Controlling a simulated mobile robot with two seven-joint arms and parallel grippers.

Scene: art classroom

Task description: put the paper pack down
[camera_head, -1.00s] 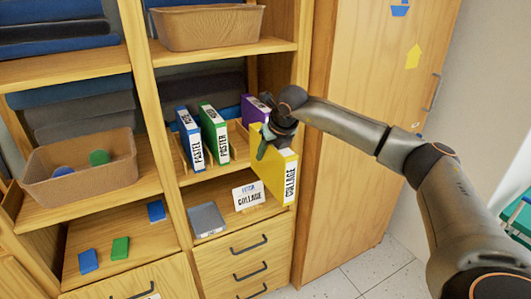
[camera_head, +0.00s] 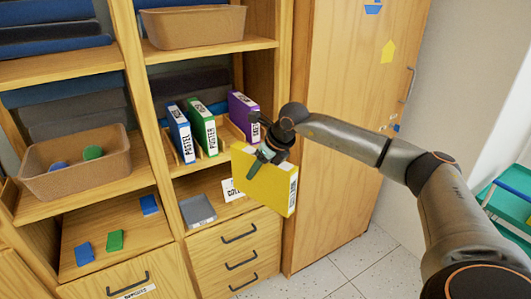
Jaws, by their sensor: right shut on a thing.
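The yellow paper pack (camera_head: 262,186) hangs upright in my right gripper (camera_head: 268,152), which is shut on its upper edge. The pack is in front of the wooden shelf unit, above the drawers, and partly hides a white label card (camera_head: 231,190). On the middle shelf, a blue pack (camera_head: 181,134), a green pack (camera_head: 203,128) and a purple pack (camera_head: 243,113) stand upright in a wooden rack (camera_head: 224,144). The rack has a gap between the green and purple packs. My left gripper is not in view.
A grey tray (camera_head: 198,211) lies on the shelf left of the card. A brown bin (camera_head: 75,172) stands on the left shelf, above small blue and green blocks (camera_head: 115,240). A tall wooden door (camera_head: 345,120) is to the right. Drawers (camera_head: 237,250) are below.

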